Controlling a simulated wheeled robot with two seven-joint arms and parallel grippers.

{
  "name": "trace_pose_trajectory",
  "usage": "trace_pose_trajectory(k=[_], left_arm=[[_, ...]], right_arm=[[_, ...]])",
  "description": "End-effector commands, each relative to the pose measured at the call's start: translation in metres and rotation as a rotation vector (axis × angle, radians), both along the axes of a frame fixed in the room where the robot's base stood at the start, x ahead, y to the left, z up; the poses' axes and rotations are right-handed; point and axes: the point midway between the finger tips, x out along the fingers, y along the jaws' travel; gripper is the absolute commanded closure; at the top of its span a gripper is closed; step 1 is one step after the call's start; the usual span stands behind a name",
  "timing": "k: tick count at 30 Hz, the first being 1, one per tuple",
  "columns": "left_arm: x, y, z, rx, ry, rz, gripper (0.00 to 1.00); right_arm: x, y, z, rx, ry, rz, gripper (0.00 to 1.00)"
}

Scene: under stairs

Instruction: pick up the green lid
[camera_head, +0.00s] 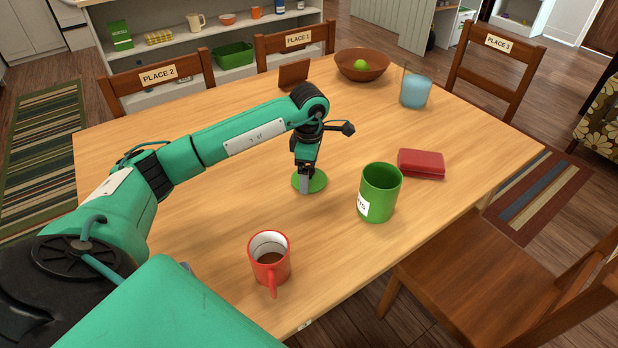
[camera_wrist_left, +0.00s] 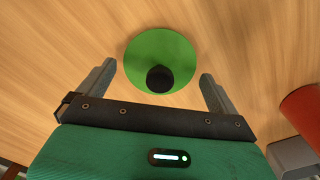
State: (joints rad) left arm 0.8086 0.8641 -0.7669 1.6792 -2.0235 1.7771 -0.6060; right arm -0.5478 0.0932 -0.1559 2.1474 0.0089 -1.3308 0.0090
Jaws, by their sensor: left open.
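The green lid (camera_head: 317,182) is a flat round disc lying on the wooden table. In the left wrist view the lid (camera_wrist_left: 160,52) shows a black round knob (camera_wrist_left: 160,79). My left gripper (camera_head: 305,186) points down right over the lid and hides part of it in the head view. In the left wrist view its two fingers (camera_wrist_left: 159,88) are spread apart, one on each side of the knob, with nothing between them that they touch. I cannot tell the exact height of the fingertips. My right gripper is not in view.
A green canister (camera_head: 379,193) stands right of the lid, with a red case (camera_head: 421,163) beyond it. A red mug (camera_head: 269,260) stands nearer. A blue jar (camera_head: 415,91) and a brown bowl (camera_head: 363,66) are farther back. The table's left part (camera_head: 110,150) is clear.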

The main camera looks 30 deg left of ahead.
Motion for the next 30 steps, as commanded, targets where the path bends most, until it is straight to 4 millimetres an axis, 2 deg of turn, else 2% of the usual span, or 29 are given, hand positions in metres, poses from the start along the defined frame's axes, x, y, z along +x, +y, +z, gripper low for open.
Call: trace_pose_trajectory(k=[3,9,11,23,24,30], left_arm=[[0.0002,0.0003,-0.0068,0.0,-0.001,0.001,0.03],[0.0003,0.0003,-0.0071,0.001,-0.002,0.001,0.03],[0.0003,0.0003,-0.0071,0.001,-0.002,0.001,0.13],[-0.0008,0.0002,-0.0094,0.001,0.003,0.0,0.92],[-0.0009,0.0002,-0.0099,0.002,0.004,0.0,0.96],[-0.0018,0.0,-0.0118,0.002,0.007,0.0,0.95]], right_arm=[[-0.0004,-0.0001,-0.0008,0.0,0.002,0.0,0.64],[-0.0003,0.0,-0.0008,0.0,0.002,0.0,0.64],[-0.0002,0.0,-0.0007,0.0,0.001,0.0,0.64],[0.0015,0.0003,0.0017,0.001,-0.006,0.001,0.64],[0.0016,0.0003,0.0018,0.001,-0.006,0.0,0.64],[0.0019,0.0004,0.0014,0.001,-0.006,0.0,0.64]])
